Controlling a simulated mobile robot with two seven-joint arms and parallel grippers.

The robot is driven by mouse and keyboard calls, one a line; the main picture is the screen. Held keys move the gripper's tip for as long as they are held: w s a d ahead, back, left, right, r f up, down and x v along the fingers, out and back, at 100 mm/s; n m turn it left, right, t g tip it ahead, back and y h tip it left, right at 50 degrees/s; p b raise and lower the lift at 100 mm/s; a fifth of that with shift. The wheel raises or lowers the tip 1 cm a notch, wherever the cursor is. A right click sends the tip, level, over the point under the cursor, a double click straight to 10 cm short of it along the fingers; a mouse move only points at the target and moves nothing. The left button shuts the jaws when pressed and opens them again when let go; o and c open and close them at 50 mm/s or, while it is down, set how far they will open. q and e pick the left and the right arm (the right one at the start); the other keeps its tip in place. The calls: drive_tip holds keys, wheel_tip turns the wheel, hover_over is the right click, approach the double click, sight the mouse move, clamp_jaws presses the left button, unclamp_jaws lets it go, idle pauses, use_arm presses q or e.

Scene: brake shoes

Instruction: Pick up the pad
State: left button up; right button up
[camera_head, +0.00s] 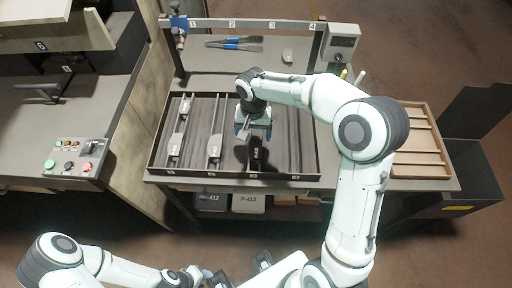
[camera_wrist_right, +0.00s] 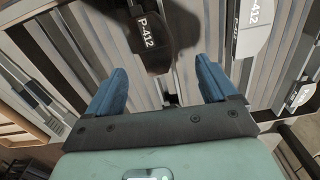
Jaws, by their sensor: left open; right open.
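A black pad (camera_head: 257,153) marked P-412 in the wrist view (camera_wrist_right: 150,35) lies in a slot of the slotted tray (camera_head: 299,179). Lighter grey pads lie in slots to its left, one at the far left (camera_head: 175,145) and one in the middle left (camera_head: 214,150). My right gripper (camera_head: 254,132) hangs over the tray close to the black pad. Its blue fingers (camera_wrist_right: 160,88) are apart with no pad between them, and the black pad shows beyond the fingertips. My left gripper (camera_head: 236,272) is open and empty at the bottom, away from the tray.
An overhead bar (camera_head: 250,24) with numbers crosses the back of the bench, with a grey display box (camera_head: 341,44) at its right. Blue-handled tools (camera_head: 234,44) lie behind the tray. A wooden divided tray (camera_head: 421,140) stands right. Labelled boxes (camera_head: 248,203) sit below the bench.

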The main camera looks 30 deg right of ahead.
sight(255, 145)
drive_tip(key=f, duration=0.4)
drive_tip(key=shift+s+d+f, duration=0.1)
drive_tip(key=shift+s+d, duration=0.05)
drive_tip(key=shift+s, duration=0.1)
drive_tip(key=shift+f, duration=0.6)
drive_tip(key=c, duration=1.3)
drive_tip(key=shift+w+r, duration=0.1)
drive_tip(key=shift+c, duration=0.2)
